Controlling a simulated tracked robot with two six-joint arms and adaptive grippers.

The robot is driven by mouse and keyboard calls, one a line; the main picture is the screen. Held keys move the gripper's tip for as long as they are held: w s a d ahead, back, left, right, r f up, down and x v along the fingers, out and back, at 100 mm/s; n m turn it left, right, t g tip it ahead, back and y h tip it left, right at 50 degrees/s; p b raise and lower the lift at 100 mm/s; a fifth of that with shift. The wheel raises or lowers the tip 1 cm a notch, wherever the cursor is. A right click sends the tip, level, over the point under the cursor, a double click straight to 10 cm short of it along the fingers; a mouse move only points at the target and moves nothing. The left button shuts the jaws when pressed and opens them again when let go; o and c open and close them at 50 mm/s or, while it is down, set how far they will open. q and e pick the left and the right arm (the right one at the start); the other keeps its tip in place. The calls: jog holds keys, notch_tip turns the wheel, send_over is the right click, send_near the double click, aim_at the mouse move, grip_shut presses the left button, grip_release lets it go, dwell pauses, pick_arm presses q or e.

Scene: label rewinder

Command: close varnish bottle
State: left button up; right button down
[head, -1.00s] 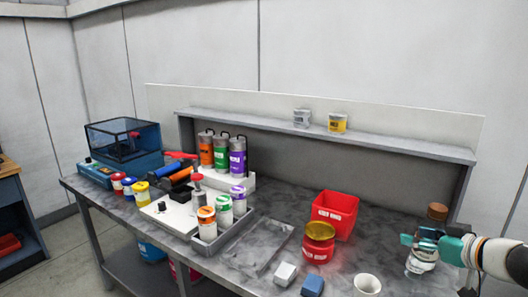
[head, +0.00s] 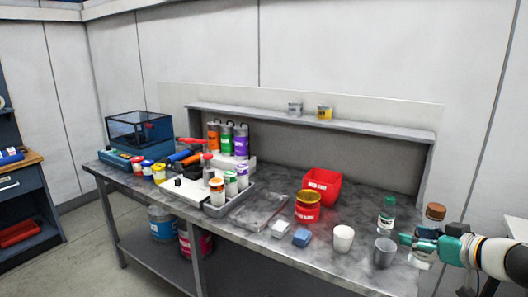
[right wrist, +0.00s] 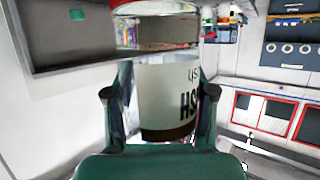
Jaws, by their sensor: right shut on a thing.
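A bottle with a white label (head: 423,257) is in my right gripper (head: 412,241) at the right end of the bench. The gripper is shut around it and hides part of its middle. A brown cap (head: 435,212) shows at the top of the bottle; I cannot tell how firmly it sits. In the right wrist view the bottle's label (right wrist: 166,95) with dark letters fills the space between the fingers. Clear glass shows above the label and a dark band below it. My left gripper is not in view.
A green-capped bottle (head: 387,215), a grey cup (head: 384,252) and a white cup (head: 343,239) stand left of the gripper. A red bin (head: 322,188) and a red jar with yellow lid (head: 307,206) are farther left. A shelf (head: 320,121) runs behind.

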jog(key=s+a+f+n+y, duration=0.1)
jog(key=a+f, duration=0.7)
jog(key=a, duration=0.5)
jog(key=a+f, duration=0.9)
jog(key=a, duration=0.4)
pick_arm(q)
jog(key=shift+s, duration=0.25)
pick_arm(e)
jog(key=s+d+f+m+h, duration=0.3)
jog(key=d+f+m+h, duration=0.2)
jog(key=d+f, duration=0.3)
jog(key=shift+d+f+t+h, duration=0.15)
jog(key=shift+d+t+h, duration=0.25)
jog(key=shift+d, duration=0.6)
